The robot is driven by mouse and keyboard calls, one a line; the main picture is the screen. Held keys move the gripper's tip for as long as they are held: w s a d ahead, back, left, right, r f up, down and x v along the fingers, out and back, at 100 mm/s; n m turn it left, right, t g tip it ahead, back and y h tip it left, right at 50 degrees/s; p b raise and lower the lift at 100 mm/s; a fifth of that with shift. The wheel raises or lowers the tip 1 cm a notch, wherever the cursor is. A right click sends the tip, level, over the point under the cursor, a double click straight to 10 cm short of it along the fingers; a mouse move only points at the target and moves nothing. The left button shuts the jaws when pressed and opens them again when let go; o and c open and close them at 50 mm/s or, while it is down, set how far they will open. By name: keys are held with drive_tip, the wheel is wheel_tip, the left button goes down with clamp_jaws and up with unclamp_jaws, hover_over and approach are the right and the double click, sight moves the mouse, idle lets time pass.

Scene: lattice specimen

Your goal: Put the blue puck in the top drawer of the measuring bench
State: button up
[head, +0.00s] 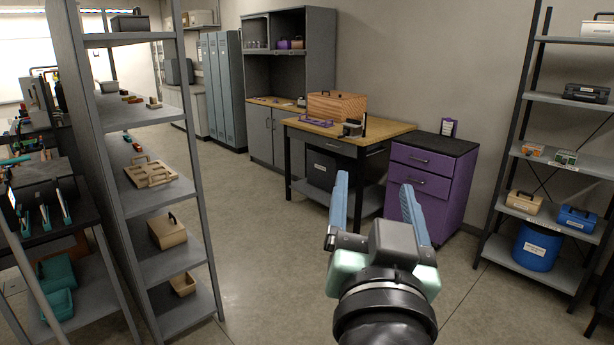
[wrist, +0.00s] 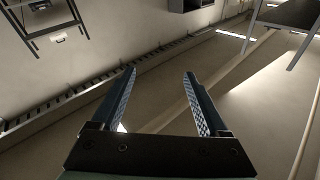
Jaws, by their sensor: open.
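My gripper (head: 375,182) is open and empty, held up over the floor in front of the benches. In the wrist view its two fingers (wrist: 160,73) stand wide apart with only floor and wall beyond. A wood-topped bench (head: 378,129) with a shut drawer (head: 319,140) under its top stands against the back wall. A purple cabinet (head: 420,185) with shut drawers and a dark top stands next to it on the right. I cannot tell from labels which is the measuring bench. I cannot make out a blue puck in either view.
A wooden box (head: 337,106) and small instruments sit on the bench. A grey shelf rack (head: 150,190) stands close on the left. Another rack (head: 540,97) at the right holds cases and a blue drum (head: 536,248). Open floor (head: 255,240) lies between them.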

drive_tip(key=s+a+r+n+t+y, duration=0.1)
drive_tip(key=s+a+r+t, duration=0.3)
drive_tip(key=r, duration=0.5)
drive_tip(key=s+a+r+n+t+y, duration=0.2)
drive_tip(key=s+r, duration=0.4)
drive_tip(key=r, duration=0.3)
drive_tip(key=a+n+t, duration=0.1)
drive_tip(key=a, duration=0.1)
drive_tip(key=shift+s+a+t, duration=0.3)
drive_tip(key=shift+t, duration=0.1)
